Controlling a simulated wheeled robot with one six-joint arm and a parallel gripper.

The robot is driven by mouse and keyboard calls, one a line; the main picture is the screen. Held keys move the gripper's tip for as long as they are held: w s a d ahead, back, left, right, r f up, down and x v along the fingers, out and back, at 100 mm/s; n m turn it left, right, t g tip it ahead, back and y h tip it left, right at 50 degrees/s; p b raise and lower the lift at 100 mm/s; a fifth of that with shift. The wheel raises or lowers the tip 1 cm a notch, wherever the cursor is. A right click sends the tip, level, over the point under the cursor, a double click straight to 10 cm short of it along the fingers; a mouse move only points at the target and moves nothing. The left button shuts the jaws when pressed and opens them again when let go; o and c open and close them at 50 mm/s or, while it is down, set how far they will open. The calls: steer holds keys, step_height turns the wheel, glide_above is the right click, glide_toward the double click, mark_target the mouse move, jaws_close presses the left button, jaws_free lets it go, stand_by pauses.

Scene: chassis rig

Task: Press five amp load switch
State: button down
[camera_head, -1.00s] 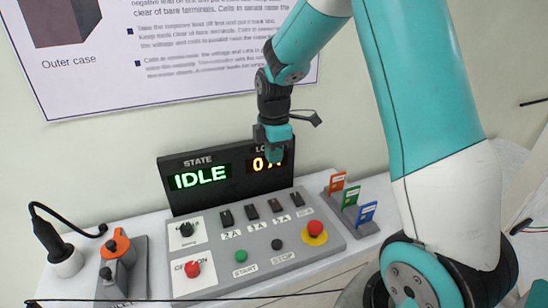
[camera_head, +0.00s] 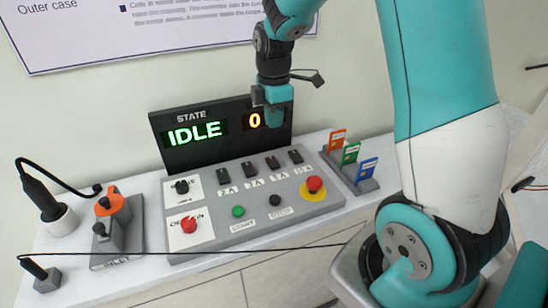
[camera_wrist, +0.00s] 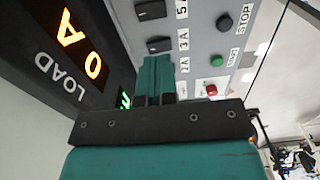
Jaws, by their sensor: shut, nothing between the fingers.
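The control panel (camera_head: 262,205) has a row of several black rocker switches along its back edge. The five amp switch (camera_head: 272,162) appears to be third from the left; its label is blurred here. In the wrist view, the switch beside the partly cut-off "5" label (camera_wrist: 152,10) lies at the top. My gripper (camera_head: 277,123) is shut and empty, pointing down in front of the display's right side, above and behind the switch row. In the wrist view its closed fingertips (camera_wrist: 155,65) appear near the 2A and 3A labels, not touching any switch as far as I can tell.
The display (camera_head: 192,134) reads IDLE with load 0; the wrist view shows 0 A. A red emergency button (camera_head: 314,184) and card rack (camera_head: 352,178) are at the right. An orange-knobbed device (camera_head: 118,225) and black plug (camera_head: 40,197) are at the left.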

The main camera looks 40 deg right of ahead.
mark_target(272, 162)
step_height(272, 162, down, 12)
steer(key=shift+f+p, duration=0.1)
steer(key=shift+p, duration=0.5)
steer(key=shift+s+f, duration=0.1)
steer(key=shift+f, duration=0.25)
steer(key=shift+r, duration=0.15)
steer(key=shift+w+d+r+p, duration=0.15)
steer(key=shift+w+r+p, duration=0.15)
steer(key=shift+w, duration=0.45)
